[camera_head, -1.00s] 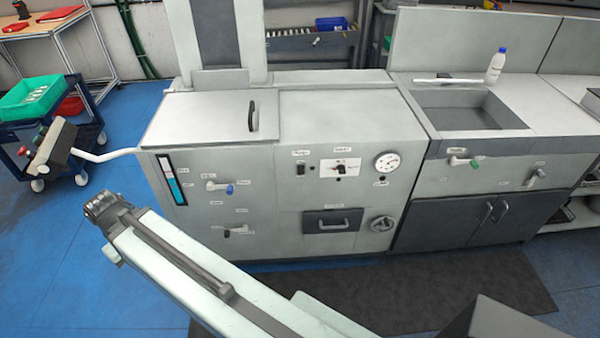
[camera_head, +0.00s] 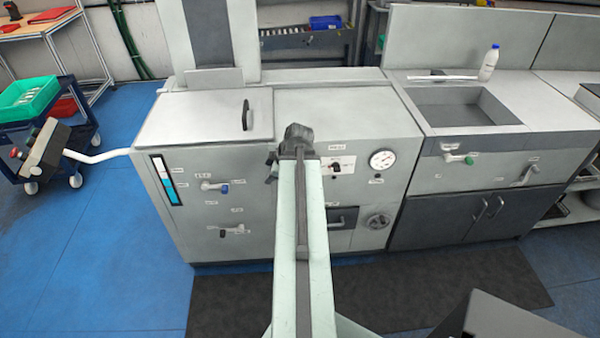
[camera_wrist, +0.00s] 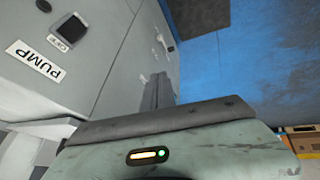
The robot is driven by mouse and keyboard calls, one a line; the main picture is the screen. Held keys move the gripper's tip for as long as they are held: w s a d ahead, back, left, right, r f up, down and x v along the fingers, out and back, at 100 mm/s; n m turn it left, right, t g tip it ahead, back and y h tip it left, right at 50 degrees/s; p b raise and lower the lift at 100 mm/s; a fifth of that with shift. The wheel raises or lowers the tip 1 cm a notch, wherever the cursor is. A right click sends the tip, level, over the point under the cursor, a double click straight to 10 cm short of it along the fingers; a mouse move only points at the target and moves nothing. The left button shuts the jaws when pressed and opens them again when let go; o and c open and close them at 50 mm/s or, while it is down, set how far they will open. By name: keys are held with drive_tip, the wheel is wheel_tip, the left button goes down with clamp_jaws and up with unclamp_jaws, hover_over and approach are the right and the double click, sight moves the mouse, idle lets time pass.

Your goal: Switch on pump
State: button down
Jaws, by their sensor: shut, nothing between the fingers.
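In the wrist view a black switch (camera_wrist: 72,28) sits on the grey machine front, beside a small label that seems to read OFF (camera_wrist: 60,43). A white PUMP label (camera_wrist: 35,61) is near it, tilted in the picture. My gripper (camera_wrist: 158,78) shows as a narrow dark pair of fingers above its pale green housing, shut and empty. The switch is up and left of the fingers, apart from them in the picture.
Valve handles (camera_head: 213,186) stick out on the left. A sink (camera_head: 462,106) adjoins on the right. Blue floor (camera_head: 110,270) is clear at left.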

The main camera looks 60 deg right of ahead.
drive_tip(key=s+d+r+n+t+h, duration=0.1)
drive_tip(key=s+d, duration=0.8)
drive_tip(key=s, duration=0.1)
drive_tip(key=shift+s+d+r+h, duration=0.2)
drive_tip(key=shift+s+d+h, duration=0.05)
drive_tip(key=shift+h, duration=0.15)
drive_tip(key=w+d+f+b, duration=0.4)
drive_tip(key=w+f+b, duration=0.4)
drive_tip(key=b, duration=0.1)
drive_tip(key=shift+d+f, duration=0.35)
drive_tip(key=shift+f, duration=0.05)
drive_tip(key=shift+s, duration=0.2)
